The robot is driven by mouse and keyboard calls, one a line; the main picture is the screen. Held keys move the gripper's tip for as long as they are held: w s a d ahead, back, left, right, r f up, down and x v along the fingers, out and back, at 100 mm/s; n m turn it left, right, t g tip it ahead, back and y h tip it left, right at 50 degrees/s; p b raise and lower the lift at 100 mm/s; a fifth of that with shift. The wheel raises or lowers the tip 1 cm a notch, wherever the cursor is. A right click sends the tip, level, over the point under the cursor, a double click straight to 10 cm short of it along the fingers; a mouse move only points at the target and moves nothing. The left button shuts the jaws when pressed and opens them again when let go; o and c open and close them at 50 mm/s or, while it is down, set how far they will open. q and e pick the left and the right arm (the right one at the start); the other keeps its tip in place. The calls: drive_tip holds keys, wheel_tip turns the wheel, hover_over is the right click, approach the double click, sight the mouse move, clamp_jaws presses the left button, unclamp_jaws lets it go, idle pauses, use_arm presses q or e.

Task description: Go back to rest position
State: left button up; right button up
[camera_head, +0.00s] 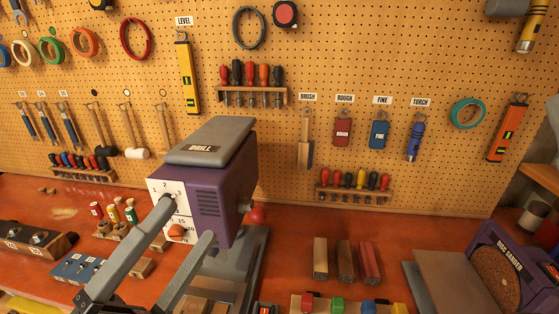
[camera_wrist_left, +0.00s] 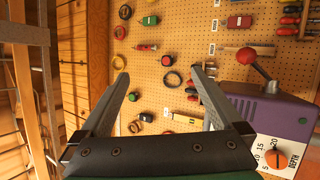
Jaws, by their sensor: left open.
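My left gripper (camera_head: 189,220) comes in from the bottom left of the head view, its two grey fingers spread apart with nothing between them. Its fingertips overlap the white dial face of the purple drill press (camera_head: 222,195) in the picture; whether they touch it I cannot tell. In the left wrist view the open fingers (camera_wrist_left: 160,72) point toward the pegboard, with the purple drill (camera_wrist_left: 275,115) and its red-balled lever (camera_wrist_left: 249,56) to their right. An orange depth knob (camera_wrist_left: 274,159) shows at the lower right there. My right gripper is in neither view.
The red bench holds a blue block (camera_head: 80,268), coloured-handled pieces (camera_head: 113,213), three wooden bars (camera_head: 345,260) and a disc sander (camera_head: 495,265). The pegboard (camera_head: 350,60) behind carries many tools.

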use_arm(q)
drive_tip(key=s+r+m+t+y, duration=0.1)
drive_tip(key=s+r+m+t, duration=0.1)
drive_tip(key=r+m, duration=0.3)
drive_tip(key=s+r+m+t, duration=0.2)
drive_tip(key=r, duration=0.6)
drive_tip(key=a+r+m+t+y, duration=0.25)
drive_tip(key=a+m+y, duration=0.25)
drive_tip(key=y, duration=0.3)
wheel_tip(320, 180, up, 29)
drive_tip(key=m+p, duration=0.1)
drive_tip(key=p, duration=2.8)
wheel_tip(320, 180, down, 28)
drive_tip(key=b, duration=2.8)
drive_tip(key=shift+s+f, duration=0.2)
drive_tip(key=shift+s, duration=0.2)
drive_tip(key=shift+t, duration=0.25)
